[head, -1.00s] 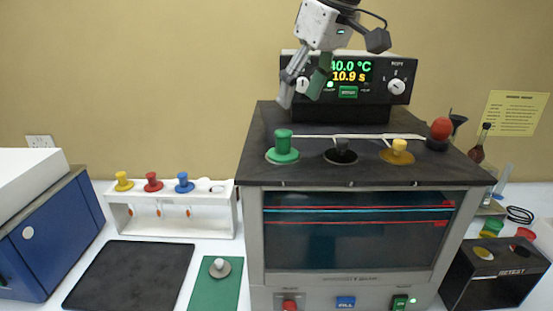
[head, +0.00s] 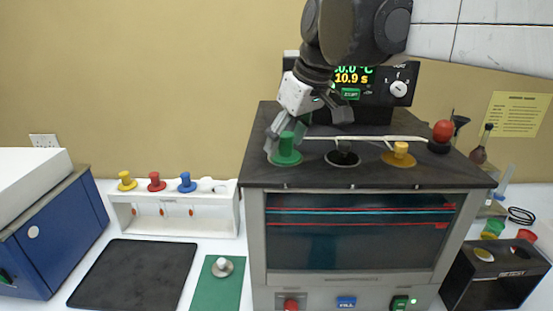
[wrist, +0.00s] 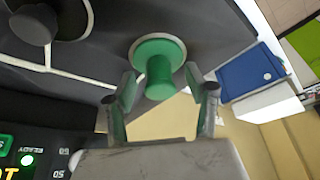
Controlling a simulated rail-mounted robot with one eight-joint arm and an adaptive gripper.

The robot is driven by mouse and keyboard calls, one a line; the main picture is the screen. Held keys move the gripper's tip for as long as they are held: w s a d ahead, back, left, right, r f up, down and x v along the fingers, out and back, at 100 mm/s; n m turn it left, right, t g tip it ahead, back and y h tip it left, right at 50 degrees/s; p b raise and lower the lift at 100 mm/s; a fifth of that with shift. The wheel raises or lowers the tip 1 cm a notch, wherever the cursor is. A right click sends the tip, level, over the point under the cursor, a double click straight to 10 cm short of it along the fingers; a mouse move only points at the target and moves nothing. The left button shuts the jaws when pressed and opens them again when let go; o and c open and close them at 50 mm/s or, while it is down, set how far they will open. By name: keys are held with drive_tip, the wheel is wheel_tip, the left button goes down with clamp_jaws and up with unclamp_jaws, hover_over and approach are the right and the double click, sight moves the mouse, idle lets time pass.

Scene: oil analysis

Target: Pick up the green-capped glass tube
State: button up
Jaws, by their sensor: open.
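The green cap (head: 286,150) stands upright on the dark top of the bath, at its left. Its glass tube is not visible below the lid. In the wrist view the green cap (wrist: 158,72) shows its stem and wide flange, with the stem pointing toward my gripper. My gripper (wrist: 160,88) is open, with green-padded fingers on either side of the stem. I cannot tell whether either finger touches it. In the head view my gripper (head: 280,142) is at the green cap, with one finger behind and left of it.
A black cap (head: 343,153) and a yellow cap (head: 399,153) stand to the right on the bath top (head: 440,178). A control box (head: 390,110) stands behind. A white rack (head: 228,222) holds yellow, red and blue caps at left. A dark mat (head: 130,275) is bare.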

drive_tip(key=c, duration=1.2)
clamp_jaws()
